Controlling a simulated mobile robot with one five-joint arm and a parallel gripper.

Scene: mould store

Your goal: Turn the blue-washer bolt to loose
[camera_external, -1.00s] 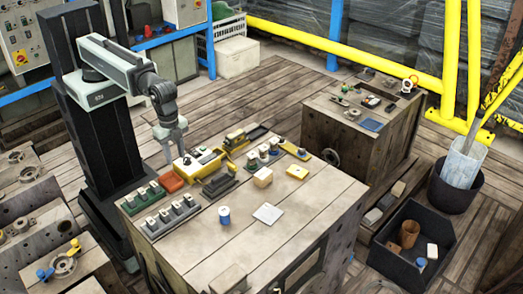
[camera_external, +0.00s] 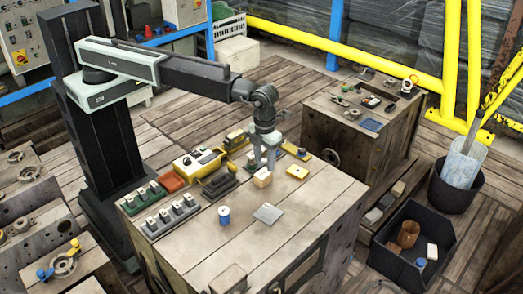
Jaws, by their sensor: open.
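My gripper (camera_external: 265,164) points down over the middle of the near workbench (camera_external: 310,205), just behind a small cream block (camera_external: 262,179). It is open, with nothing visible between its fingers. A row of small upright bolt-like pieces (camera_external: 251,158) stands at the gripper and is partly hidden by it. I cannot make out the washer colours there, so I cannot tell which is the blue-washer bolt. Whether the fingers touch any piece is also unclear.
Left of the gripper are a yellow-and-white device (camera_external: 199,161) and green (camera_external: 143,196) and grey (camera_external: 171,217) blocks with rows of switch-like pieces. A blue-and-white cylinder (camera_external: 224,215) and a pale plate (camera_external: 268,213) lie in front. The bench's right front is mostly clear.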

